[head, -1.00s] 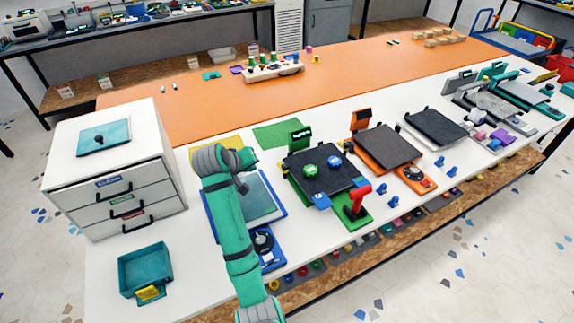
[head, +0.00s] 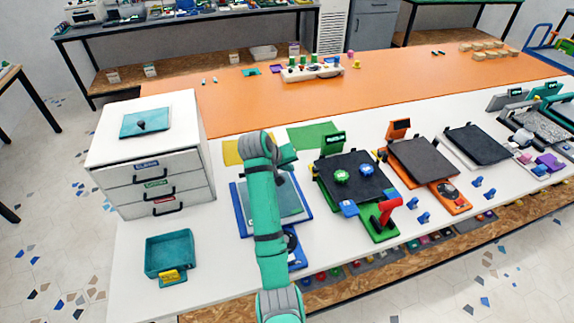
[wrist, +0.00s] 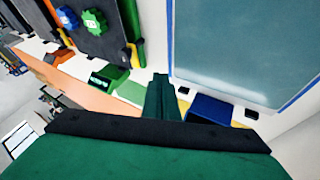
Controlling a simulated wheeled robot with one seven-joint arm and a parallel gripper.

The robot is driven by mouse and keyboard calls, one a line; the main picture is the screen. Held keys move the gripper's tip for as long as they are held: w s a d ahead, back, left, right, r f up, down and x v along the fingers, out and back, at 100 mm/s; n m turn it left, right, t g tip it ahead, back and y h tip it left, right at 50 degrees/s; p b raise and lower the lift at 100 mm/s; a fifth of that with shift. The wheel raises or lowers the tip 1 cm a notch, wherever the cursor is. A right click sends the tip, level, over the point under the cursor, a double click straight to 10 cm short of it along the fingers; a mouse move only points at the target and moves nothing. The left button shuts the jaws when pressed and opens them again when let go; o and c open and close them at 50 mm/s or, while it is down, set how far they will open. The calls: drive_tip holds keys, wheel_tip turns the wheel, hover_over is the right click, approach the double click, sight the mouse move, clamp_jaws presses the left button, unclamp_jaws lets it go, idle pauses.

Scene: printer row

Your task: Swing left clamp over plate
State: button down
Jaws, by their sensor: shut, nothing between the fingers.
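A blue-framed printer (head: 243,219) with a grey-teal plate (head: 293,203) stands at the left of the row. Its plate (wrist: 240,40) fills the upper right of the wrist view. Beside it is a green printer (head: 377,234) with a black plate (head: 365,188) bearing a green knob (head: 341,176) and a blue knob (head: 367,171). My gripper (head: 288,153) is above the rear of the blue-framed printer. In the wrist view my gripper (wrist: 161,88) is shut and empty, near a blue block (wrist: 208,109). I cannot clearly identify the left clamp; my arm hides part of the blue-framed printer.
A white drawer cabinet (head: 107,155) stands at left, with a teal tray (head: 170,256) in front. An orange printer (head: 448,200) and more printers continue right. A red handle (head: 389,209) rises at the green printer's front. Small blue pieces (head: 424,218) lie nearby.

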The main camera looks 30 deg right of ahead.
sight(313, 168)
drive_tip(key=x, duration=0.5)
drive_tip(key=shift+s+d, duration=0.15)
drive_tip(key=shift+d, duration=0.45)
drive_tip(key=shift+s+d, duration=0.15)
drive_tip(key=shift+d, duration=0.4)
drive_tip(key=shift+s+d, duration=0.2)
drive_tip(key=shift+d, duration=0.6)
drive_tip(key=shift+d, duration=0.15)
